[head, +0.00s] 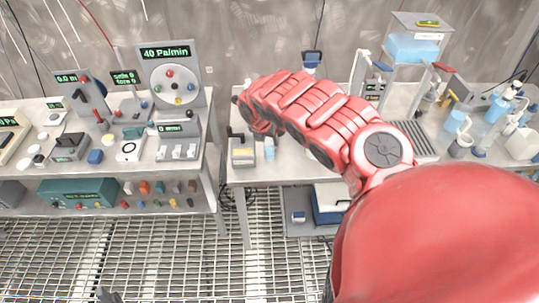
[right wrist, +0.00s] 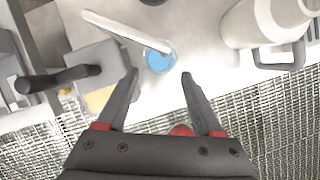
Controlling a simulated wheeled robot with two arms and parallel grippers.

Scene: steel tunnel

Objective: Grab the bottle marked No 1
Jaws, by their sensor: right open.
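No mark "No 1" can be read on any vessel. In the right wrist view my right gripper (right wrist: 160,74) is open and empty. Its two dark fingers point at the bench, and a small clear vessel with blue content (right wrist: 159,60) shows between and just beyond the tips. The same small blue vessel (head: 269,149) appears on the middle bench in the head view, below my red right arm. In the head view the right gripper is mostly hidden by that arm. A dark shape at the bottom left edge may be part of my left gripper (head: 108,295).
A scale-like device (head: 242,153) stands left of the small vessel. A large pale jug with a handle (right wrist: 262,22) stands right of it in the wrist view. Bottles with blue liquid (head: 497,108) stand at the far right. The grating floor (head: 150,255) is open in front.

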